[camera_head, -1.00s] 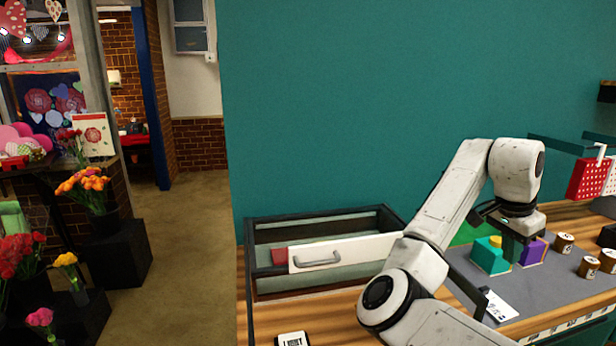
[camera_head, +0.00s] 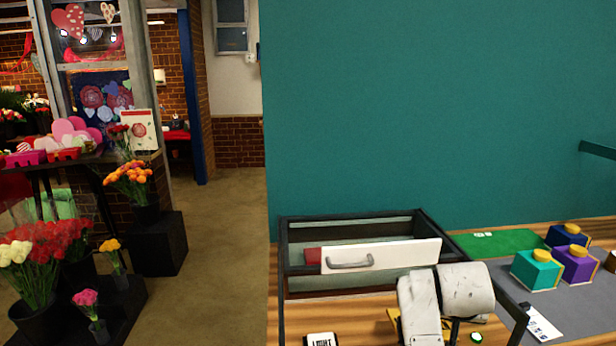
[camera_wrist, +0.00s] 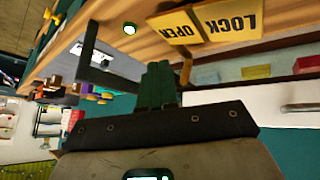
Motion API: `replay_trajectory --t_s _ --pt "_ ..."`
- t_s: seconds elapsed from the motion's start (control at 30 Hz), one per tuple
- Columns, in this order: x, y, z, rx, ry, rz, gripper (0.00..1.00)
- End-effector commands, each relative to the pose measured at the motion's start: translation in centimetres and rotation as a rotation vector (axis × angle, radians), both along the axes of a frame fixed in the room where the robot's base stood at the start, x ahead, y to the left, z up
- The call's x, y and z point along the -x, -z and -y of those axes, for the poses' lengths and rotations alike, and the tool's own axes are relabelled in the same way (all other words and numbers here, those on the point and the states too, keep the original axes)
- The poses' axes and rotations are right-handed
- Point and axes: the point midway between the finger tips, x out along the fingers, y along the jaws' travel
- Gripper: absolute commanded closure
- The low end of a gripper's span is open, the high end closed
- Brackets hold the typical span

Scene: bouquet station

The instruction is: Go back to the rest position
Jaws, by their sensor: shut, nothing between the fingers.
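My gripper (camera_wrist: 160,85) shows in the wrist view as two dark green fingers pressed together, with nothing between them. It hangs in the air close to the wooden bench front, near yellow LOCK and OPEN labels (camera_wrist: 205,27). In the head view my arm is folded low at the bottom, in front of the drawer case; the fingers are not visible there.
A dark-framed case (camera_head: 283,255) with a white handled drawer front (camera_head: 400,255) stands on the bench (camera_head: 290,310). Teal (camera_head: 537,270), purple (camera_head: 576,263) and blue (camera_head: 567,236) boxes sit at right. Flower buckets (camera_head: 40,318) stand left, with clear floor (camera_head: 225,230) between.

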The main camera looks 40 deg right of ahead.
Motion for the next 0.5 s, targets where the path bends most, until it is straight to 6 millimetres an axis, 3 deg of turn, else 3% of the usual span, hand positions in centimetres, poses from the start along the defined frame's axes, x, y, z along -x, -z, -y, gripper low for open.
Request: replay_trajectory --t_s 0.23,0.5 --pt "-1.5 6.7 -12.3 -0.044 -0.484 -0.059 1.00" --pt "0.9 11.2 -23.9 -0.161 -0.856 -0.078 1.00"
